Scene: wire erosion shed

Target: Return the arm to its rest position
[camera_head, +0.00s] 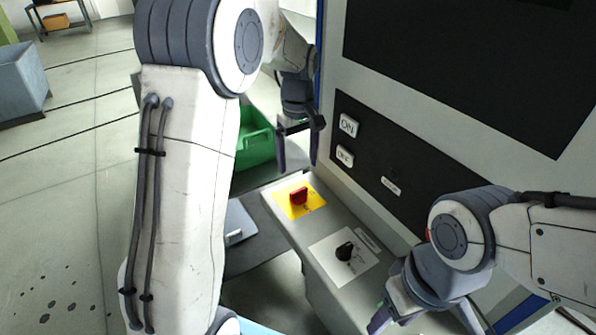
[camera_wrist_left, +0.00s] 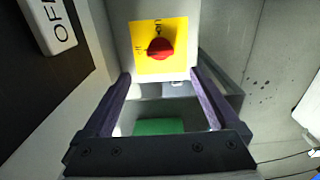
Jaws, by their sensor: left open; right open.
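My left arm comes in large from the left in the head view and bends over at the top. Its gripper (camera_head: 298,160) hangs with two dark fingers apart and nothing between them. It is above and behind the yellow plate with the red rotary switch (camera_head: 299,196). In the left wrist view the open fingers (camera_wrist_left: 158,85) frame the red switch (camera_wrist_left: 160,48), which lies ahead of the tips. My right gripper (camera_head: 425,325) is at the lower right, fingers apart, beside the black rotary knob (camera_head: 345,251); its tips are near the picture's bottom edge.
A green bin (camera_head: 256,140) stands behind my left arm. A grey-blue container (camera_head: 20,80) stands at the far left. The floor at left is open.

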